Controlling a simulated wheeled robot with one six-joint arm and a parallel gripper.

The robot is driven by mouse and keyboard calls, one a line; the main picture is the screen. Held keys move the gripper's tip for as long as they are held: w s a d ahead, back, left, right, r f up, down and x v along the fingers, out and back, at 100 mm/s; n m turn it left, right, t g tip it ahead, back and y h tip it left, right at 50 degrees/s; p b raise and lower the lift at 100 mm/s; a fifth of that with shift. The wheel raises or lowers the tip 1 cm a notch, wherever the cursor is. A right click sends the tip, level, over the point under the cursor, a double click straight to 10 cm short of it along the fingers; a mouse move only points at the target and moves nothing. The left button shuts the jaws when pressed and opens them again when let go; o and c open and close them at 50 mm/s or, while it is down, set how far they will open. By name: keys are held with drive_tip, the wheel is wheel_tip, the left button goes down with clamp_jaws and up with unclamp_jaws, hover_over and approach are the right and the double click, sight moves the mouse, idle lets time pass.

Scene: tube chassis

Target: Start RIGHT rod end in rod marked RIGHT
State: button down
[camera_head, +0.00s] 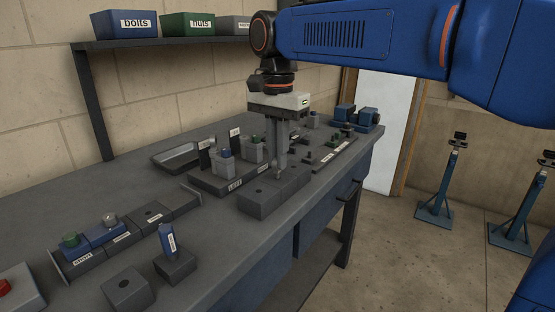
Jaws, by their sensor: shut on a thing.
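My gripper (277,147) points straight down over a dark grey block (290,188) with holes in its top, near the bench's front edge. The fingers are shut on a slim grey part (278,171), which looks like a rod end. Its lower tip is at or just above the block's top; I cannot tell if it has entered a hole. The fingers hide most of it. A blue rod (166,239) with a white label stands upright in a small block (175,267) at the front. Its label is too small to read, and I cannot pick out the rod marked RIGHT.
A dark rack (213,182) with labelled grey blocks stands close left of my gripper. A fixture row (123,242) with green and blue pieces lies at left. Low fixtures (335,152) lie to the right. The bench between the fixture row and the drilled block is mostly clear.

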drive_tip(key=shift+r, duration=2)
drive_tip(key=shift+a, duration=0.15)
